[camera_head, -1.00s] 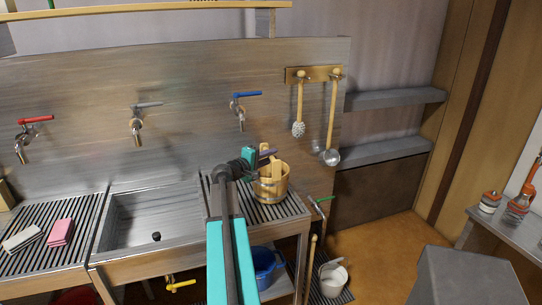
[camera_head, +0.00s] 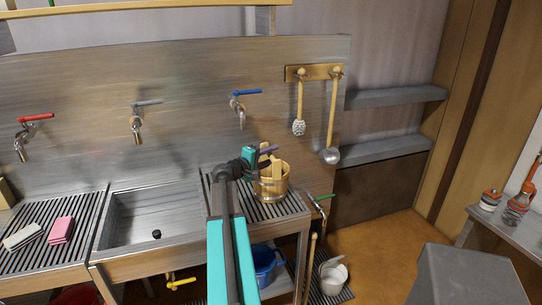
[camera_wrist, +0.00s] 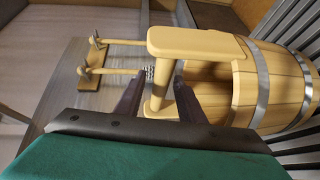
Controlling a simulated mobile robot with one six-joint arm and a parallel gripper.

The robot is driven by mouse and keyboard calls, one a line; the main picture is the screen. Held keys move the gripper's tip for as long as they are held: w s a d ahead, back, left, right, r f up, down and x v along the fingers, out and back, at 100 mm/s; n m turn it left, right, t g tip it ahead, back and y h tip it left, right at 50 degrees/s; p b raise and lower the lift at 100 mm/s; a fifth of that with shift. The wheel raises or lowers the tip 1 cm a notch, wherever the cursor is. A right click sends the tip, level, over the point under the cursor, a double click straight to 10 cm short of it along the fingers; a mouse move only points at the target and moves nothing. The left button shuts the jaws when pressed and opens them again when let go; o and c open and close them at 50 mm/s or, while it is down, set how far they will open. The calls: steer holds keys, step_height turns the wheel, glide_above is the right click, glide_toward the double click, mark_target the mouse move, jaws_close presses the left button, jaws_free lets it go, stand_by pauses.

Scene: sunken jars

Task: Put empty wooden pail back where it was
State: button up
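The wooden pail (camera_head: 272,189) stands upright on the slatted drainboard right of the sink, under the blue-handled tap. In the wrist view, its staves and metal hoops (camera_wrist: 285,90) fill the right side, and its upright handle (camera_wrist: 160,90) with a flat top is in the middle. My gripper (camera_wrist: 161,85) has one finger on each side of the handle, with a gap showing beside it, so it looks open around the handle. In the head view, my gripper (camera_head: 264,160) is at the pail's left rim, partly hiding it. Little of the inside shows.
The sink basin (camera_head: 155,215) lies left of the pail. The blue tap (camera_head: 240,105) is above it on the back wall. A brush (camera_head: 299,115) and a ladle (camera_head: 333,130) hang from a rack. A green-handled tap (camera_head: 320,200) is at the right edge.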

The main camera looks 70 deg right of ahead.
steer(key=shift+r, duration=0.15)
steer(key=b+v, duration=0.2)
steer(key=v, duration=1)
stand_by(0.6)
